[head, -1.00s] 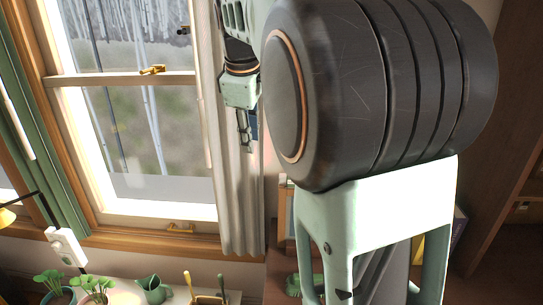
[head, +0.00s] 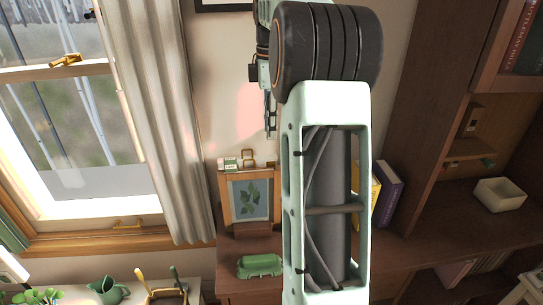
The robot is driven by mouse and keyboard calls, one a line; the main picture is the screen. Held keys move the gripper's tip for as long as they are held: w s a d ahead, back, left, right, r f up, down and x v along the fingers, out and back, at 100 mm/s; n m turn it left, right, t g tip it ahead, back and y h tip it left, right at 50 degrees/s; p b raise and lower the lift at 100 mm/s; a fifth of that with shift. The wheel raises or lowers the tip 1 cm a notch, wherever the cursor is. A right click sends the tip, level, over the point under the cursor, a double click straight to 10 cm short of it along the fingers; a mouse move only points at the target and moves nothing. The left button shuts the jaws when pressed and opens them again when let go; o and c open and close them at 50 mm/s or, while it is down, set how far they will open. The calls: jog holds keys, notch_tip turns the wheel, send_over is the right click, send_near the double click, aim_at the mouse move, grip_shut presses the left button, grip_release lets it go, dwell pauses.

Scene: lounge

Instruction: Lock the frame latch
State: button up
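A brass latch (head: 66,61) sits on the window's middle rail at the upper left. Its locked or unlocked state is too small to tell. A framed leaf picture (head: 249,198) stands upright on the brown cabinet, with a small brass piece (head: 248,157) behind its top edge. I cannot tell which of these is the frame latch. My gripper (head: 270,131) points down in front of the wall, right of the window and above the picture in the view, apart from both. It is seen edge-on, so its opening does not show. I see nothing held in it.
A pale curtain (head: 165,120) hangs between the window and my gripper. A brass handle (head: 128,225) is on the window's lower rail. A green case (head: 260,266) lies below the picture. Books (head: 387,190) stand right of my arm, beside brown shelving (head: 425,110).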

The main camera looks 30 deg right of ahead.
aim_at(271, 164)
notch_tip(271, 164, down, 10)
jog(key=shift+b, duration=0.3)
grip_shut()
